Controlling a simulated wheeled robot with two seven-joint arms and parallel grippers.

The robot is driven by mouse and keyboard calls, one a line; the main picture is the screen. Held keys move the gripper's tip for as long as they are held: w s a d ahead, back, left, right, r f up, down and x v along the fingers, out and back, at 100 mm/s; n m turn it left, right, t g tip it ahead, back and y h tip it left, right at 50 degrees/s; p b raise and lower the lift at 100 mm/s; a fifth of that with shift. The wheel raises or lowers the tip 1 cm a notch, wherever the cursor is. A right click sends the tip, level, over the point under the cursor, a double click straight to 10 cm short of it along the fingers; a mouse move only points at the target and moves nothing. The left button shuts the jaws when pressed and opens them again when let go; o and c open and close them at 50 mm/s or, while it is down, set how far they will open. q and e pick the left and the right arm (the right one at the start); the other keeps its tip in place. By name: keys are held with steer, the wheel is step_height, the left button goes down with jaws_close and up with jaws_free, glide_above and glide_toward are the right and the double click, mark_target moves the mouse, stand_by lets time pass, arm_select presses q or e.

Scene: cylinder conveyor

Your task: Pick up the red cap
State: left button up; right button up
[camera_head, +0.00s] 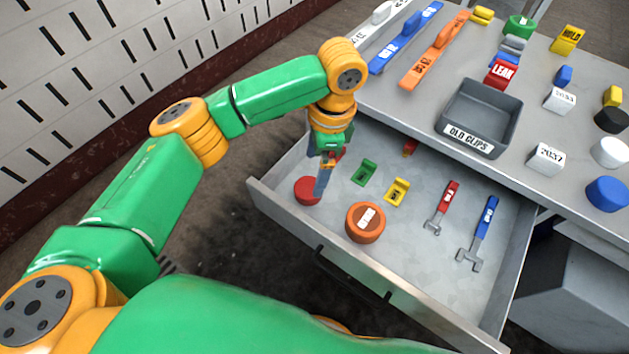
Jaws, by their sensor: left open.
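The red cap (306,191) is a flat round disc lying in the left corner of the open drawer (375,263). My left gripper (321,188) points down into the drawer, with its grey fingers at the right edge of the cap. The jaws are open. The fingers overlap the cap in this view, so I cannot tell whether they touch it. My right gripper is not in view.
In the drawer lie an orange round cap (365,222), a green clip (364,172), a yellow clip (397,192), a red wrench (441,207) and a blue wrench (478,234). The tabletop (400,110) above holds a grey OLD CLIPS tray (511,120) and several other items.

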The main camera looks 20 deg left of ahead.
mark_target(309, 187)
arm_select(q)
steer(key=shift+f, duration=0.5)
steer(key=f, duration=0.2)
steer(key=a+f, duration=0.1)
steer(key=f, duration=0.3)
steer(key=shift+s+a+f+b, duration=0.1)
steer(key=shift+a+f+b, duration=0.2)
steer(key=shift+b, duration=0.1)
steer(key=shift+d, duration=0.1)
steer(key=c, duration=1.3)
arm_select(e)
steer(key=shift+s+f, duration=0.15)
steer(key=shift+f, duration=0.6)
arm_select(q)
steer(key=shift+o, duration=0.2)
steer(key=shift+r, duration=0.1)
